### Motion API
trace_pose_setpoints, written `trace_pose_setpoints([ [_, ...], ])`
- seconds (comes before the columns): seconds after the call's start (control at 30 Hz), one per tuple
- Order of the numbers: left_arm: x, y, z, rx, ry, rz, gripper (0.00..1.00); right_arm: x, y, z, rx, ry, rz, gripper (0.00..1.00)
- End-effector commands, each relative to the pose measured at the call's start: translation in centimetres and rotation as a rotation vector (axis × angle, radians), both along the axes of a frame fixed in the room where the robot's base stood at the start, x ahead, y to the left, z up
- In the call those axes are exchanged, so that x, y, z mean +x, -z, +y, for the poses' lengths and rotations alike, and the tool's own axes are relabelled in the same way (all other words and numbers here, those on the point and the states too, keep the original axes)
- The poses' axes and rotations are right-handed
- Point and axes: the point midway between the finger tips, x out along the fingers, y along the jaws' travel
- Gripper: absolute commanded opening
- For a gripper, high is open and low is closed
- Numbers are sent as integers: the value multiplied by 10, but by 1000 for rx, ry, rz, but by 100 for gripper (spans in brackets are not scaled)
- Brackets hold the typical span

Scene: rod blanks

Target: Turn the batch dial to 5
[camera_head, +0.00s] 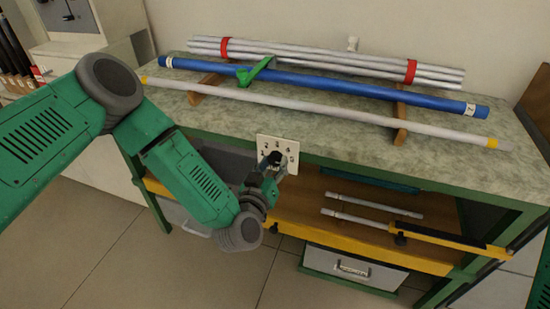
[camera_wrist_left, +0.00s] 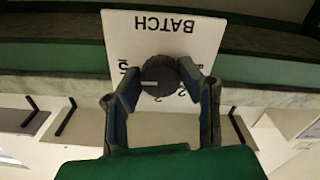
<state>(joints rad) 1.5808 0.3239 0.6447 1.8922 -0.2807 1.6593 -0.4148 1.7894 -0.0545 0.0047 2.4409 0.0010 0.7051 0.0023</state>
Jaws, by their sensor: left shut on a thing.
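The batch dial is a dark round knob (camera_wrist_left: 162,76) on a white square panel (camera_head: 289,147) at the front edge of the workbench. In the left wrist view the panel (camera_wrist_left: 150,34) reads BATCH upside down, with numerals around the knob. A pale mark on the knob lies toward the left, on the side of a numeral that looks like 5; the exact setting is hard to read. My left gripper (camera_head: 270,162) is shut on the knob, one finger on each side, as the left wrist view (camera_wrist_left: 161,82) shows. My right gripper is not in view.
On the benchtop (camera_head: 460,165) lie a blue rod (camera_head: 330,86), a grey rod with yellow ends (camera_head: 310,108) and a bundle of pale rods with red bands (camera_head: 320,60). A green clamp-like piece (camera_head: 256,72) crosses the blue rod. Shorter rods lie on the lower shelf (camera_head: 310,222).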

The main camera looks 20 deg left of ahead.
Motion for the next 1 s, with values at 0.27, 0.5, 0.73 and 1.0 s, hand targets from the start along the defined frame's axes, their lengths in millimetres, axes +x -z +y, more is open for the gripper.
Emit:
trace_pose_setpoints([
  [0.27,3,-5,2,40,-9,-16,3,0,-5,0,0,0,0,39],
  [0.5,3,-5,2,42,-9,-16,3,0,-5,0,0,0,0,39],
  [0.73,3,-4,1,42,-8,-14,52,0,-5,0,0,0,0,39],
  [1.0,0,-2,0,42,-3,-7,52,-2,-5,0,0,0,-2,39],
])
